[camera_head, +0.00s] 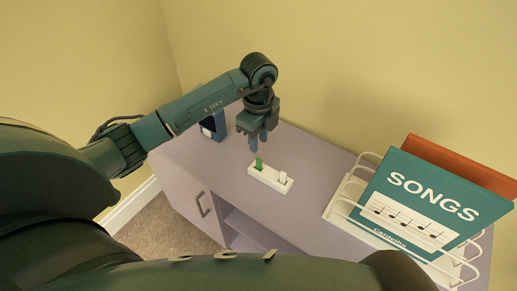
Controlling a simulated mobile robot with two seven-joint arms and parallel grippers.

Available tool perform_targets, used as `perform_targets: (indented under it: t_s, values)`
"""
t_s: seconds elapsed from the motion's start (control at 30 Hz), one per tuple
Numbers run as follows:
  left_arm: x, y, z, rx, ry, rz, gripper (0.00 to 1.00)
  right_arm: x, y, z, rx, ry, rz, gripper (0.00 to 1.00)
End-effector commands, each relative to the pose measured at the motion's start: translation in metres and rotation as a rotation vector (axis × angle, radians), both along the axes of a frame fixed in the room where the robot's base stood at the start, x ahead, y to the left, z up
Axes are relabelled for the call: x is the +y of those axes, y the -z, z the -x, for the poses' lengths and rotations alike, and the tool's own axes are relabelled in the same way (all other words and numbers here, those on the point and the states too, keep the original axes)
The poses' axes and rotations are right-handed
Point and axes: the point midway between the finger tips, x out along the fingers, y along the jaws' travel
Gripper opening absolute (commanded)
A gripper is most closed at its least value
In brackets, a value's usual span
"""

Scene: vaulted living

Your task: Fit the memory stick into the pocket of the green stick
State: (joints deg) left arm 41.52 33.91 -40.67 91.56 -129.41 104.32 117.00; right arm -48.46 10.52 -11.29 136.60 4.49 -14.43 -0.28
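A small white block (269,179) lies on the cabinet top. A green stick (259,163) stands upright at its left end, and a white piece (282,177) stands up near its right end. I cannot tell whether this white piece is the memory stick. My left gripper (259,138) points down just above and behind the green end of the block, apart from it. Its two fingertips are small and dark, and I cannot make out the gap or anything between them. My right gripper is not in view.
The block is on a mauve cabinet top (318,160). A dark blue object (214,125) stands at the back left, behind my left arm. A white wire rack (347,196) at right holds a teal SONGS book (412,205) and an orange one (460,163).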

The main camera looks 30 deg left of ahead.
Motion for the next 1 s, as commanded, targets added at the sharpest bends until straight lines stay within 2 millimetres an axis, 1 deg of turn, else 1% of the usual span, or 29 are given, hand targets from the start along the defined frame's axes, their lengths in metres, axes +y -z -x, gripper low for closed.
perform_targets:
  t_s: [0.03, 0.2, 0.27, 0.33, 0.37, 0.47, 0.5, 0.57, 0.6, 0.63, 0.67, 0.7, 0.73, 0.77, 0.8, 0.87, 0.9, 0.93, 0.97, 1.0]
  values:
    - [0.000, -0.012, -0.001, -0.003, -0.001, -0.001, 0.29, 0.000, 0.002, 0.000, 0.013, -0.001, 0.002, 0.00]
    - [0.000, -0.031, 0.000, -0.002, 0.000, 0.000, 0.29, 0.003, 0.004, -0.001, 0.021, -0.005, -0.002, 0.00]
    - [-0.002, -0.033, 0.001, 0.001, 0.006, 0.008, 0.29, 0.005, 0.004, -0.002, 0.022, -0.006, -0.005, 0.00]
    - [-0.012, -0.029, 0.006, 0.008, 0.043, 0.051, 0.29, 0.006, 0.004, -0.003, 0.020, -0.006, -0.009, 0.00]
    - [-0.021, -0.025, 0.010, 0.012, 0.074, 0.088, 0.29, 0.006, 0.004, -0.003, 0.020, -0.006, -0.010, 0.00]
    - [-0.072, -0.008, 0.035, 0.026, 0.233, 0.308, 0.29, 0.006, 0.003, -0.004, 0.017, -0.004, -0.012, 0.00]
    - [-0.100, -0.003, 0.051, 0.023, 0.311, 0.442, 0.29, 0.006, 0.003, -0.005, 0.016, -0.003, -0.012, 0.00]
    - [-0.146, -0.005, 0.079, -0.005, 0.420, 0.689, 0.29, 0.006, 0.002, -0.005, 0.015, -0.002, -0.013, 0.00]
    - [-0.176, -0.014, 0.099, -0.043, 0.472, 0.873, 0.29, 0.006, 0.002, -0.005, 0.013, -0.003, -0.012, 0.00]
    - [-0.194, -0.024, 0.112, -0.082, 0.495, 1.005, 0.29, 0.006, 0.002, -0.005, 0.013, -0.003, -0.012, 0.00]
    - [-0.210, -0.037, 0.123, -0.128, 0.501, 1.136, 0.29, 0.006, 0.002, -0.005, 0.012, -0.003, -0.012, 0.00]
    - [-0.225, -0.055, 0.134, -0.199, 0.486, 1.297, 0.29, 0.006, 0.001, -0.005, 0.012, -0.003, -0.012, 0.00]
    - [-0.233, -0.071, 0.141, -0.260, 0.458, 1.411, 0.29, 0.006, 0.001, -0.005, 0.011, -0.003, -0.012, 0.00]
    - [-0.238, -0.085, 0.145, -0.323, 0.414, 1.515, 0.29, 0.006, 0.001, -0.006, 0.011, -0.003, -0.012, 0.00]
    - [-0.239, -0.104, 0.147, -0.416, 0.333, 1.635, 0.29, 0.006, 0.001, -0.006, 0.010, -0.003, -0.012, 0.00]
    - [-0.231, -0.126, 0.145, -0.558, 0.166, 1.771, 0.29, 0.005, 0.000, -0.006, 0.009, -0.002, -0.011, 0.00]
    - [-0.221, -0.136, 0.140, -0.648, 0.030, 1.827, 0.29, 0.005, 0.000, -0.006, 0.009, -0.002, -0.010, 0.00]
    - [-0.211, -0.140, 0.136, -0.710, -0.081, 1.853, 0.29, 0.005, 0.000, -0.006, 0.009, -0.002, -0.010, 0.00]
    - [-0.200, -0.141, 0.132, -0.768, -0.197, 1.860, 0.29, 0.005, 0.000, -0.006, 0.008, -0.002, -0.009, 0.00]
    - [-0.183, -0.138, 0.127, -0.831, -0.360, 1.847, 0.29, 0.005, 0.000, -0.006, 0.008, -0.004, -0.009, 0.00]
